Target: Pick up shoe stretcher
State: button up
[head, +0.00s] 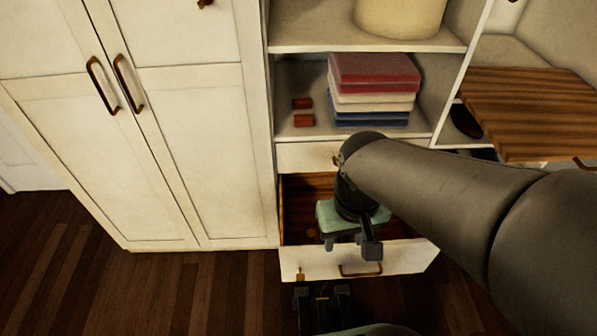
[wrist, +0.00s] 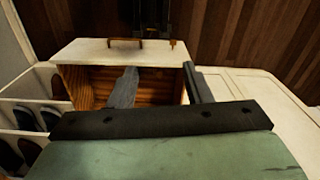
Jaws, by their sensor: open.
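I cannot pick out a shoe stretcher with certainty in either view. A small brownish round thing (head: 311,233) shows dimly inside the open drawer (head: 310,264), left of my gripper; it is too small and dark to identify. My gripper (head: 350,247) points down over the drawer, its fingers apart with nothing between them. In the wrist view the two grey fingers (wrist: 160,72) spread over the wooden drawer interior (wrist: 155,90). The gripper body hides part of the drawer, and no stretcher shows in the visible part.
A small brass-coloured piece (head: 300,277) is at the drawer front's left end. Folded cloths (head: 373,88) and two small red-brown items (head: 303,120) lie on the shelf above. A closed wardrobe (head: 170,130) stands left. Shoes (wrist: 27,151) sit in side compartments.

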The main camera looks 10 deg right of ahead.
jog(key=shift+o, duration=1)
jog(key=w+d+f+m+y+b, duration=0.25)
jog(key=w+f+m+b, duration=0.45)
jog(key=w+f, duration=0.45)
jog(key=w+d+f+m+t+y+b, duration=0.1)
jog(key=w+d+f+m+b, duration=0.3)
jog(key=w+f+m+b, duration=0.7)
jog(key=w+d+f+m+y+b, duration=0.2)
jog(key=w+d+f+m+b, duration=0.3)
jog(key=f, duration=1.1)
jog(key=n, duration=0.1)
send_near(311, 233)
jog(key=x, duration=0.4)
jog(key=shift+s+f, duration=0.2)
jog(key=shift+f, duration=0.25)
jog(key=b+x, duration=0.2)
jog(key=x, duration=0.3)
jog(key=shift+w+a+f, duration=0.2)
jog(key=shift+a, duration=0.05)
grip_shut()
